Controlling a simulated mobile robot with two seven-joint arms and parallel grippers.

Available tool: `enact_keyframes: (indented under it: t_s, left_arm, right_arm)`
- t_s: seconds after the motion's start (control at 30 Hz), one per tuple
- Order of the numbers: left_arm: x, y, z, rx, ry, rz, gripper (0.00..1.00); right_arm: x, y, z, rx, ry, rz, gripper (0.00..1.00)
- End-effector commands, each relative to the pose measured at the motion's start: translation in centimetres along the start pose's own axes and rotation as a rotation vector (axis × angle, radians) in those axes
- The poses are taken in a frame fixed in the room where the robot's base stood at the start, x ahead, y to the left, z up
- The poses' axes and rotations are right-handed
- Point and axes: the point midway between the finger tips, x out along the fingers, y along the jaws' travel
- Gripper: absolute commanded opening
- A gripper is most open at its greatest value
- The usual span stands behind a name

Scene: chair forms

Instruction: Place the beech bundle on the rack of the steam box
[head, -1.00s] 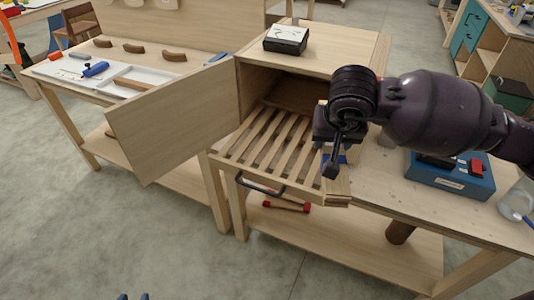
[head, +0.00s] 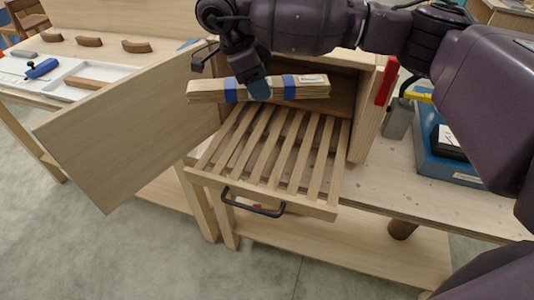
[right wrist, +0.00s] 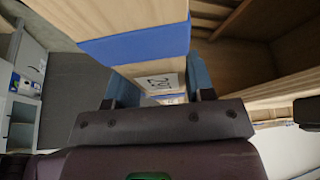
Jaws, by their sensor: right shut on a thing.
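The beech bundle (head: 309,92) is a stack of pale strips with blue bands and a white label. My right gripper (head: 259,90) is shut on its middle and holds it lengthwise across the view, over the rear part of the rack and apart from it as far as I can see. The slatted rack (head: 262,150) is pulled out of the steam box (head: 366,112) and is empty. In the right wrist view the bundle (right wrist: 112,14) runs between the fingers (right wrist: 160,92). My left gripper is not in view.
The box's open door (head: 120,130) stands out to the left of the rack. A black handle (head: 252,204) is on the rack's front. A blue case (head: 445,165) and a grey block (head: 398,118) stand on the bench at right. A white tray (head: 70,82) lies at left.

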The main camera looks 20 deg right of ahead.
Motion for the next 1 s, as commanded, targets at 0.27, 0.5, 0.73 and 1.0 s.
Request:
enact_keyframes:
  t_s: [0.27,0.5,0.73,1.0]
  left_arm:
    - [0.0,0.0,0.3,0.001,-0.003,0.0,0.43]
    - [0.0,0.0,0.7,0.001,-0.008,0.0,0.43]
    - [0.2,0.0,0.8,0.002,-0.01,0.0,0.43]
    - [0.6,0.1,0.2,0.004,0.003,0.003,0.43]
  right_arm:
    - [3.8,0.0,1.7,0.018,0.001,0.011,0.15]
    - [8.6,0.0,3.7,0.017,0.0,0.01,0.15]
    - [12.8,0.0,5.4,0.017,0.0,0.008,0.15]
    - [14.5,-0.1,6.1,0.018,0.0,0.006,0.15]
